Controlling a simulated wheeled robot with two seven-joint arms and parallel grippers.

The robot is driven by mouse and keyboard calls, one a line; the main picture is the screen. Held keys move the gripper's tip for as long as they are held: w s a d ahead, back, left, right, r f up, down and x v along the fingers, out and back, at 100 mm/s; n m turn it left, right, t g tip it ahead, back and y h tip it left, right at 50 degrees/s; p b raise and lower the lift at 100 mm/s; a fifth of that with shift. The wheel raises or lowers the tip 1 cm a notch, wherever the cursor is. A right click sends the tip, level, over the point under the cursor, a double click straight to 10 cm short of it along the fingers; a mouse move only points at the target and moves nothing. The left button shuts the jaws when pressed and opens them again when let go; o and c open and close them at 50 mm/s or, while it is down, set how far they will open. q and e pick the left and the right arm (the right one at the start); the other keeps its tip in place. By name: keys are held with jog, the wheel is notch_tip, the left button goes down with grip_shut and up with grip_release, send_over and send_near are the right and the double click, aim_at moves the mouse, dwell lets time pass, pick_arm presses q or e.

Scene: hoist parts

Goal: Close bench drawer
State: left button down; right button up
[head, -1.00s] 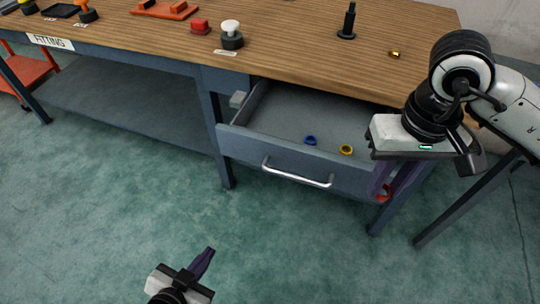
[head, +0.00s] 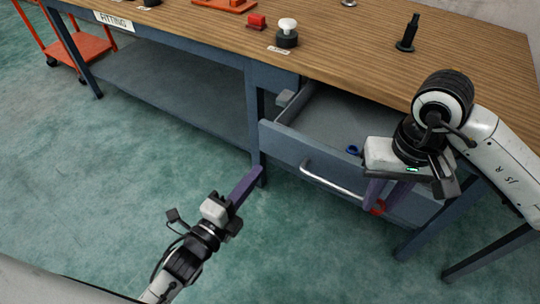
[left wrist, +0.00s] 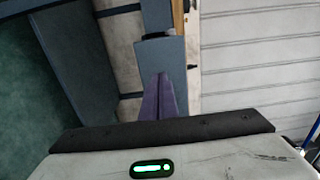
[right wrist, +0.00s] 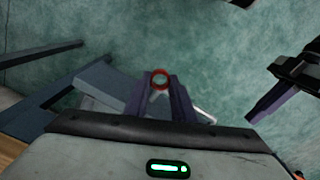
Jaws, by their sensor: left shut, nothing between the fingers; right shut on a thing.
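The bench drawer (head: 290,148) is pulled out of the bench, its grey front facing me with a silver handle (head: 332,181). A blue ring (head: 353,150) lies inside it. My left gripper (head: 258,172) is shut and empty, its purple fingers just below and left of the drawer front's left end; I cannot tell if they touch anything. Its closed fingers also show in the left wrist view (left wrist: 161,78). My right gripper (head: 378,205) is shut on a red ring (right wrist: 160,79), in front of the drawer's right part, hiding some of the front and interior.
A bench leg (head: 257,120) stands left of the drawer. An orange cart (head: 75,48) stands far left. The green floor in front is open.

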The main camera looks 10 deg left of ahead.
aim_at(277, 147)
pick_arm(q)
jog(key=x, duration=0.7)
jog(key=shift+w+f, duration=0.1)
jog(key=shift+w, duration=0.05)
